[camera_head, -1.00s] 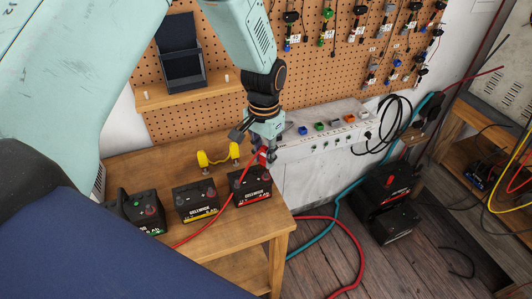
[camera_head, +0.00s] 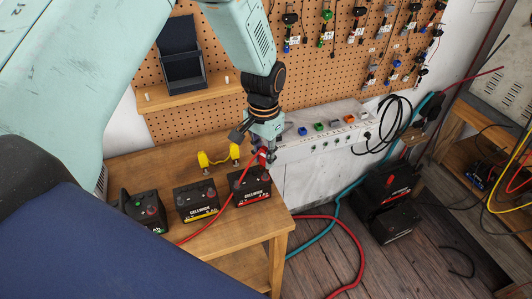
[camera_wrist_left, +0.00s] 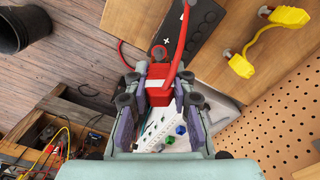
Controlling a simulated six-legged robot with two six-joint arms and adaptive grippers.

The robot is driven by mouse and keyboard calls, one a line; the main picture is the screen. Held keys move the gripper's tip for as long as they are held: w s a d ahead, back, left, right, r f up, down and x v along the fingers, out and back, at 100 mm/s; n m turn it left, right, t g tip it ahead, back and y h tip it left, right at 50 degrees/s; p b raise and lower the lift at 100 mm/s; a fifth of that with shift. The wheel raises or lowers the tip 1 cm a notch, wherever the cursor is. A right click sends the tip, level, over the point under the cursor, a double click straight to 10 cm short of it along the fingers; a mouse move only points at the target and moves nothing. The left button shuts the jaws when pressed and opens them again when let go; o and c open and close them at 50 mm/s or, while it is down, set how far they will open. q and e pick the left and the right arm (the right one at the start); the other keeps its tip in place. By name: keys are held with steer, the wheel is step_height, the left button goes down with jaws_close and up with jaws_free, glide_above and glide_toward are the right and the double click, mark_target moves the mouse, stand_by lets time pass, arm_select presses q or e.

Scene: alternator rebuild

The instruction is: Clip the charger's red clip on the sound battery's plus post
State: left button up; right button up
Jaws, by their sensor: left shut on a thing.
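My left gripper (camera_head: 268,158) is shut on the charger's red clip (camera_wrist_left: 160,85), low over the back right corner of the red-striped battery (camera_head: 252,189). In the left wrist view the clip's tip is close to a round post (camera_wrist_left: 158,53) near the plus mark of that battery (camera_wrist_left: 205,30); I cannot tell whether they touch. The clip's red cable (camera_head: 213,220) runs across the battery to the left. A yellow-striped battery (camera_head: 197,202) and a green-striped battery (camera_head: 146,211) stand to its left. My right gripper is not in view.
A yellow jumper-like part (camera_head: 219,158) stands behind the batteries. A white strip with coloured buttons (camera_head: 325,139) runs behind the bench (camera_head: 228,236). Dark battery-like boxes (camera_head: 389,206) sit on the floor at right, with red and teal cables. A pegboard (camera_head: 345,70) holds leads.

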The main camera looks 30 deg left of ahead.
arm_select(q)
steer(key=shift+d, duration=0.1)
steer(key=shift+s+a+f, duration=0.1)
steer(key=shift+a+f, duration=0.05)
steer(key=shift+a, duration=0.25)
steer(key=shift+d+f+b, duration=0.1)
steer(key=shift+f+b, duration=0.2)
steer(key=shift+f, duration=0.05)
steer(key=o, duration=0.3)
steer(key=shift+d+f, duration=0.1)
steer(key=shift+d, duration=0.05)
steer(key=o, duration=0.3)
steer(key=shift+d, duration=0.1)
steer(key=shift+o, duration=1.3)
steer(key=shift+a, duration=0.3)
